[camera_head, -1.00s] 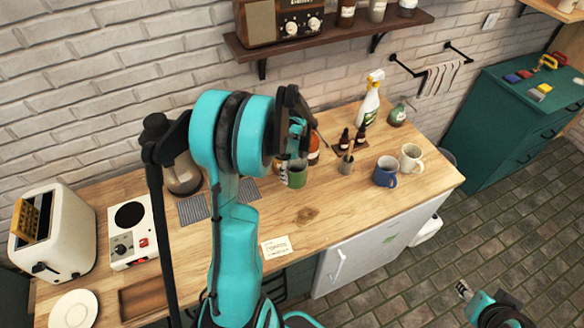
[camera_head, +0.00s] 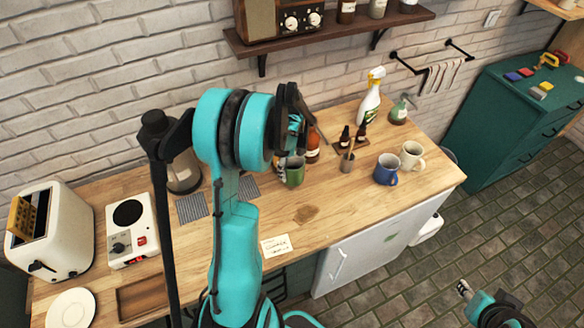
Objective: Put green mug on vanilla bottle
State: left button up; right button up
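The green mug (camera_head: 295,174) stands upright on the wooden counter, just right of and below my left gripper's wrist. My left gripper (camera_head: 312,124) is above and behind the mug; its fingers are partly hidden by the wrist, and I cannot tell how far they are parted. Two small dark dropper bottles (camera_head: 345,137) stand on a small wooden base at the back; I cannot read which bottle is vanilla. An amber bottle with a label (camera_head: 313,147) stands right behind the mug. My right gripper (camera_head: 464,289) is low at the right, over the floor, away from the counter.
A blue mug (camera_head: 387,170) and a cream mug (camera_head: 411,156) stand on the counter's right. A spray bottle (camera_head: 370,97) and a green bottle (camera_head: 399,111) are at the back. The front middle of the counter is clear around a paper note (camera_head: 276,246).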

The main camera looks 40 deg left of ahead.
pick_arm(q)
jog(key=o, duration=1.5)
jog(key=shift+r, duration=0.1)
jog(key=shift+r+p, duration=0.55)
jog(key=shift+p, duration=0.05)
notch_tip(320, 180, up, 12)
jog(key=shift+f+p, duration=0.1)
jog(key=shift+p, duration=0.75)
jog(key=s+d+r+n+t, duration=0.1)
jog(key=s+d+n+t, duration=0.1)
jog(key=s+d+n, duration=0.2)
jog(key=s+d+r+n+t, duration=0.2)
jog(key=s+d+n, duration=0.2)
jog(key=d+n, duration=0.4)
jog(key=s+d+r+n+t, duration=0.2)
jog(key=s+d+n+t, duration=0.1)
jog(key=d+n, duration=0.4)
jog(key=shift+s+d+r, duration=0.1)
jog(key=shift+s+d, duration=0.15)
jog(key=shift+d, duration=0.55)
jog(key=shift+s+d+r, duration=0.1)
jog(key=shift+s+d, duration=0.15)
jog(key=shift+d, duration=0.55)
